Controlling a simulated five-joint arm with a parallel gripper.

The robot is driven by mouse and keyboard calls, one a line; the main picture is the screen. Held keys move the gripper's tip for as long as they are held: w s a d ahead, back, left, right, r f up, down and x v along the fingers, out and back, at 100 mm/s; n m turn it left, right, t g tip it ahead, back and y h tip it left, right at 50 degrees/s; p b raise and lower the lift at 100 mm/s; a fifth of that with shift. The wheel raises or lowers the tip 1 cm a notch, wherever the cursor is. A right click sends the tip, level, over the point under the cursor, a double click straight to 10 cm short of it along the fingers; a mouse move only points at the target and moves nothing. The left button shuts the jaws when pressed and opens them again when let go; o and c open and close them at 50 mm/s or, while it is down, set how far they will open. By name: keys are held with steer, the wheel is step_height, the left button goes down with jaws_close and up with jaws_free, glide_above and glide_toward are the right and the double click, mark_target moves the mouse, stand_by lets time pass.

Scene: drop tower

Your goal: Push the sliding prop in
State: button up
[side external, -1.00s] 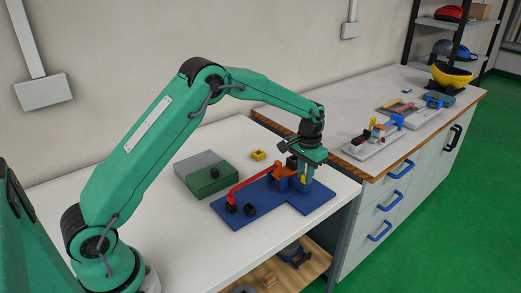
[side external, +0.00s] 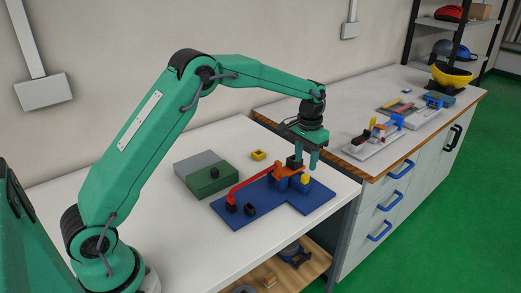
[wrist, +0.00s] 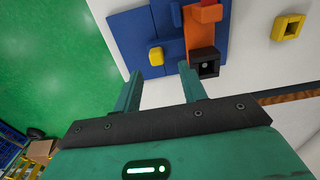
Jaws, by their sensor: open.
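The device stands on a blue baseplate (side external: 316,201), also in the wrist view (wrist: 128,40). Its orange part (side external: 279,173) has a black hollow block (side external: 294,162) on it and a long red arm (side external: 250,183) sloping down left. A yellow-ended piece (side external: 305,179) is at the right side of the blue housing, and it shows in the wrist view (wrist: 156,56). It looks like the sliding prop, though I cannot be sure. My gripper (side external: 305,164) is open, empty and pointing down, above and behind the yellow end. In the wrist view its fingertips (wrist: 160,75) are apart.
A yellow square ring (side external: 258,155) lies on the white table behind the device. The bench (side external: 365,155) at right holds other fixtures.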

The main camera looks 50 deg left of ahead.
steer(key=shift+r, duration=1.2)
steer(key=shift+s+r, duration=0.25)
steer(key=shift+r, duration=0.25)
steer(key=s+r+t, duration=0.3)
steer(key=s+r, duration=1)
steer(key=s, duration=0.3)
steer(key=s+f+t, duration=0.2)
steer(key=s, duration=1.6)
steer(key=shift+d+t, duration=0.25)
steer(key=shift+t, duration=0.05)
